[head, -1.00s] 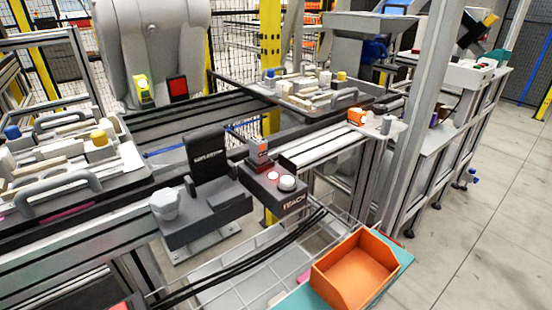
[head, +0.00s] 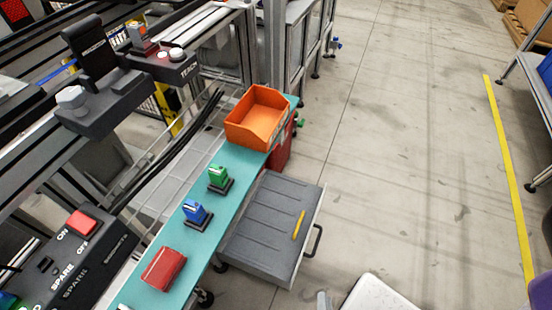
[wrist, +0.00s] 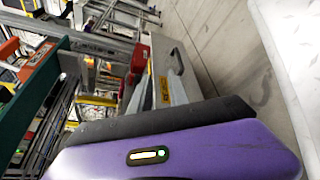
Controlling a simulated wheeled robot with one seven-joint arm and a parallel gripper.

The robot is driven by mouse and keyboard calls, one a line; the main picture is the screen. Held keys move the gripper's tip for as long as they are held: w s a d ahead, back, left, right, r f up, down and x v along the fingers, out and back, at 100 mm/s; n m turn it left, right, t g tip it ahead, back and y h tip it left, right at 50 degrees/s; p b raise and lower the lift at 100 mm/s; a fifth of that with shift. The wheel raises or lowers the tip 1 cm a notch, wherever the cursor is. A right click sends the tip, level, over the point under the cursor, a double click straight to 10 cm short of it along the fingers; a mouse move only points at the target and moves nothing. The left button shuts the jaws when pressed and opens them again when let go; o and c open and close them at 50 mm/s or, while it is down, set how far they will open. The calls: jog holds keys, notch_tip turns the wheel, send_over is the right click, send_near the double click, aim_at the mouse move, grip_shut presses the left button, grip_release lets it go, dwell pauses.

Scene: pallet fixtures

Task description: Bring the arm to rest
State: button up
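In the wrist view, a purple housing (wrist: 180,150) with a black edge and a lit strip fills the bottom; it looks like part of my own arm or hand. Nothing held is visible. In the head view, a pale rounded part of my own body (head: 375,294) shows at the bottom edge, with no gripper in sight.
A grey drawer (head: 252,235) stands open beside a teal shelf (head: 228,168); a yellow item (head: 299,224) lies in it. The shelf carries an orange bin (head: 243,132), a green item (head: 218,176), a blue item (head: 196,211) and a red case (head: 162,269).

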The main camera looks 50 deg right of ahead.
jog(key=a+f+g+y, duration=0.3)
jog(key=a+f+y, duration=0.55)
jog(key=a, duration=0.35)
jog(key=w+a+r+m+y+b, duration=0.1)
jog(key=a+r+m+y+b, duration=0.25)
jog(key=a+r+y, duration=0.2)
jog(key=w+d+r+m+t+y+b, duration=0.1)
jog(key=w+d+r+m+t+b, duration=0.15)
jog(key=r, duration=0.65)
jog(key=w+d+r+m+t+y+b, duration=0.1)
jog(key=w+d+r+m+t, duration=0.25)
jog(key=r, duration=0.65)
jog(key=s+d+r+m+t+h+b, duration=0.2)
jog(key=s+d+r+m+h+b, duration=0.25)
jog(key=d+r, duration=0.35)
notch_tip(320, 180, up, 30)
jog(key=p, duration=3.1)
jog(key=shift+w+d+y, duration=0.2)
jog(key=shift+d+y, duration=0.15)
jog(key=shift+d, duration=0.1)
